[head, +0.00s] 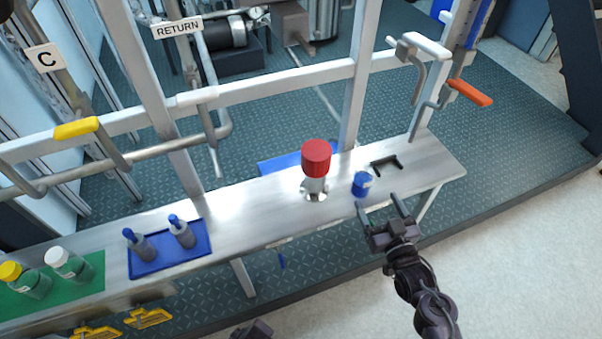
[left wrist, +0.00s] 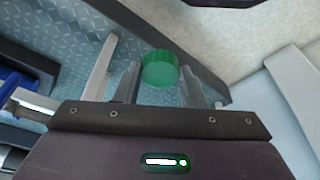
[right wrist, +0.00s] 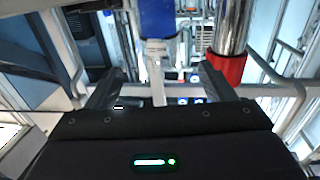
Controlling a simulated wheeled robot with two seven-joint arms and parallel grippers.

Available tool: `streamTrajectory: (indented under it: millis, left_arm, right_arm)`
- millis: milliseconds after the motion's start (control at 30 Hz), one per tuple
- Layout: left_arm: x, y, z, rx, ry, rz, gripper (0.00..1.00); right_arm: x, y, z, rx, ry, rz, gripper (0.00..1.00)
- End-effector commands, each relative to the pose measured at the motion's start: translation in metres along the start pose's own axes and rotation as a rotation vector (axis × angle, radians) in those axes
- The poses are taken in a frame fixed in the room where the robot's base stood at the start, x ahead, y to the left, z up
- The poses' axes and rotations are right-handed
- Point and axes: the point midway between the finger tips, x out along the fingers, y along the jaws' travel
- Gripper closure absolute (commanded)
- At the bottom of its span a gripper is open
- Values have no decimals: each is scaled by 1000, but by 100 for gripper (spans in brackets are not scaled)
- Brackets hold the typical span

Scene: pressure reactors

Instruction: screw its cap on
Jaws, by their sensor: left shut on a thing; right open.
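A green cap (left wrist: 160,70) is held between the fingertips of my left gripper (left wrist: 160,82) in the left wrist view, with floor behind it. A small blue bottle (head: 360,186) with a whitish upper part stands on the metal shelf, right of the red-capped metal vessel (head: 316,160). My right gripper (head: 378,204) is open, fingers pointing towards the blue bottle from the shelf's front side. In the right wrist view the bottle (right wrist: 158,22) shows upside down, beyond and roughly between the open fingers. I cannot tell if they touch it.
A black bracket (head: 385,165) lies behind the blue bottle on the shelf (head: 250,205). A blue tray (head: 168,252) holds two dark bottles. A green mat (head: 82,274) holds yellow-capped and white-capped bottles. Pipes with yellow (head: 76,129) and orange (head: 470,93) handles stand behind.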

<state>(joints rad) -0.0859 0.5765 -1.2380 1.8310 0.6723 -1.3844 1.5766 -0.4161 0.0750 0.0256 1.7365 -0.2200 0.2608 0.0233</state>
Motion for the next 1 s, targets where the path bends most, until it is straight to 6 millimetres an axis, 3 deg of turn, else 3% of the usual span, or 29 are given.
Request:
streamTrajectory:
  millis: [300, 700, 1000]
  left_arm:
    - [0, 0, 0, -1, 0, 0, 84]
    - [2, 0, 0, -1, 0, 1, 84]
    - [2, 0, 0, -1, 0, 1, 84]
  right_arm:
    - [2, 0, 0, 0, 0, 0, 24]
    - [61, 0, 0, 1, 1, 0, 24]
    - [68, 0, 0, 0, -1, 0, 24]
